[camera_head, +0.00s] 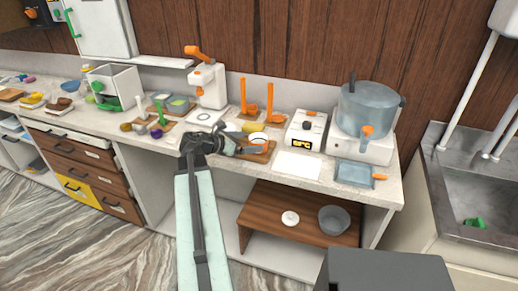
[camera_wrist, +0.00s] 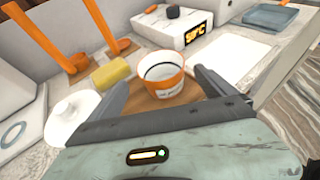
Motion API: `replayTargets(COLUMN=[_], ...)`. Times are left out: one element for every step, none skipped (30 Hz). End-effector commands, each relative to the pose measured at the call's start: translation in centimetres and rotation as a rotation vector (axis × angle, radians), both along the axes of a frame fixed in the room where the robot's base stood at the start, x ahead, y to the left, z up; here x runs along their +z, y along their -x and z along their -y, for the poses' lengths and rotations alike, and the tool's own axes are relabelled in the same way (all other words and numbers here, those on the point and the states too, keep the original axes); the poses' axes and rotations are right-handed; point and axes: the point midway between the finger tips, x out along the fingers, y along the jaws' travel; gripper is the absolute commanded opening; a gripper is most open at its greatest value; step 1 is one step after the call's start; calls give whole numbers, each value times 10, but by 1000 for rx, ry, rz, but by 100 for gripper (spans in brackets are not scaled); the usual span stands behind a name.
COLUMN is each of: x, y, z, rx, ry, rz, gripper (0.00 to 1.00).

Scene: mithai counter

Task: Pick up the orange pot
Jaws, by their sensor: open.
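The orange pot (camera_wrist: 160,84) is a small, open-topped white cup with orange bands, standing upright on a brown wooden board (camera_wrist: 140,103). In the head view the pot (camera_head: 259,138) is on the counter, just beyond the end of my arm. My gripper (camera_wrist: 160,92) is open, with one finger to the left and one to the right of the pot in the wrist view. Nothing is held. In the head view my gripper (camera_head: 243,146) partly covers the board. I cannot tell whether a finger touches the pot.
A yellow block (camera_wrist: 111,74) and a white lidded dish (camera_wrist: 76,116) are left of the pot. Two orange ladles (camera_head: 256,101) stand behind. A white device with a display (camera_head: 306,130) and a white sheet (camera_head: 297,165) are to the right. The counter is crowded on the left.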

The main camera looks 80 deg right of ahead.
Motion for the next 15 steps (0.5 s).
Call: replayTargets(x=[-4, -3, -3, -3, -4, -6, -8, -9, -12, -14, -17, -20, -21, -22, -22], y=[4, 5, 5, 6, 7, 10, 12, 16, 21, 25, 29, 33, 36, 38, 40], z=[4, 5, 5, 5, 6, 9, 11, 14, 18, 22, 26, 31, 34, 37, 38], rx=[-1, -2, -2, -3, -3, -4, -5, -5, -6, -6, -6, -6, -6, -5, -4], ry=[0, 1, 1, 1, 1, 0, 0, 1, 1, 1, 1, 1, 1, 1, 1], rz=[0, 1, 1, 1, 1, 2, 2, 2, 1, 1, 1, 1, 1, 1, 1], gripper=[94, 94, 94, 94, 94, 94, 94, 94, 94, 94, 94, 94, 94, 94, 94])
